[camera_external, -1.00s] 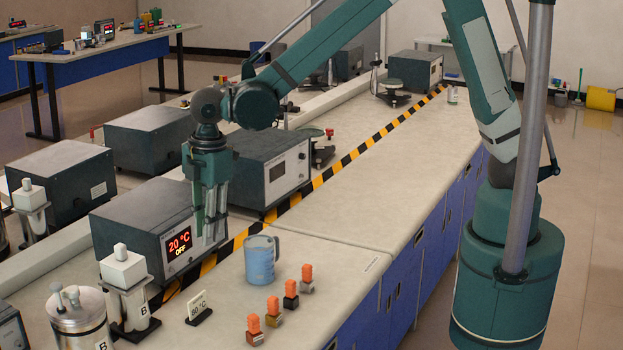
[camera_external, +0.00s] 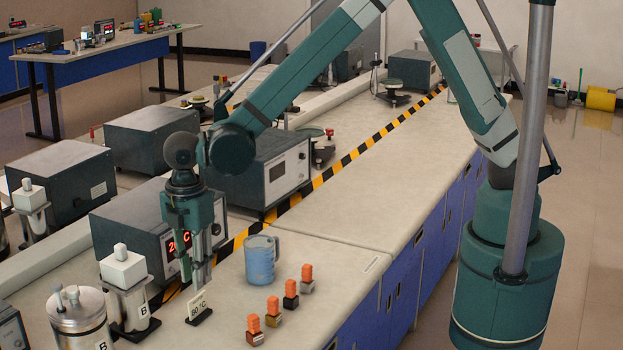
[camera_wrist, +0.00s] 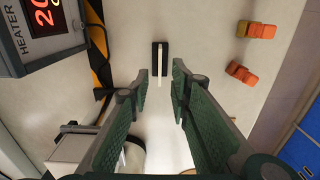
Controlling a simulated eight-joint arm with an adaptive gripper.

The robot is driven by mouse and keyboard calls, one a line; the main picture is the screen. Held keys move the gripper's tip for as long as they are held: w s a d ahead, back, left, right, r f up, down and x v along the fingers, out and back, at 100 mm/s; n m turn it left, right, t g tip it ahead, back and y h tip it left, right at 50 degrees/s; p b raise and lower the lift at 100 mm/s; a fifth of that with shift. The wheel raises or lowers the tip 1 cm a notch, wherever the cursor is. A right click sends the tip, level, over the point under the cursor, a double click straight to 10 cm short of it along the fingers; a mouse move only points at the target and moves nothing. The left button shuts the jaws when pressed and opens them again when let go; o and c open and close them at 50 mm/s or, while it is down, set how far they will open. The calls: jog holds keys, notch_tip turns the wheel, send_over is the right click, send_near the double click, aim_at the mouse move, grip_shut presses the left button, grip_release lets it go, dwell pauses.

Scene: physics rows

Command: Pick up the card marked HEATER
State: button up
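A small white card (camera_external: 198,304) stands upright in a black holder on the bench, and its visible face reads 80 °C. In the wrist view the card (camera_wrist: 161,64) shows nearly edge-on as a thin white strip in its dark base. I see no word HEATER on it; that word is on the front of the grey box (camera_wrist: 38,36) beside it. My gripper (camera_external: 197,282) points down just above the card. In the wrist view my gripper (camera_wrist: 161,76) is open, its fingers on either side of the card's line and apart from it.
A blue beaker (camera_external: 261,260) and several orange-topped blocks (camera_external: 290,294) stand right of the card. A white-lidded vessel marked B (camera_external: 126,285) and a metal can (camera_external: 78,320) stand to its left. Black-and-yellow tape (camera_external: 310,190) runs along the bench.

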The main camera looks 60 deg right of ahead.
aim_at(196, 297)
jog(key=shift+f, duration=1.25)
jog(key=shift+f, duration=0.1)
jog(key=shift+f+b, duration=0.45)
jog(key=shift+f, duration=2.05)
jog(key=shift+c, duration=0.3)
grip_shut()
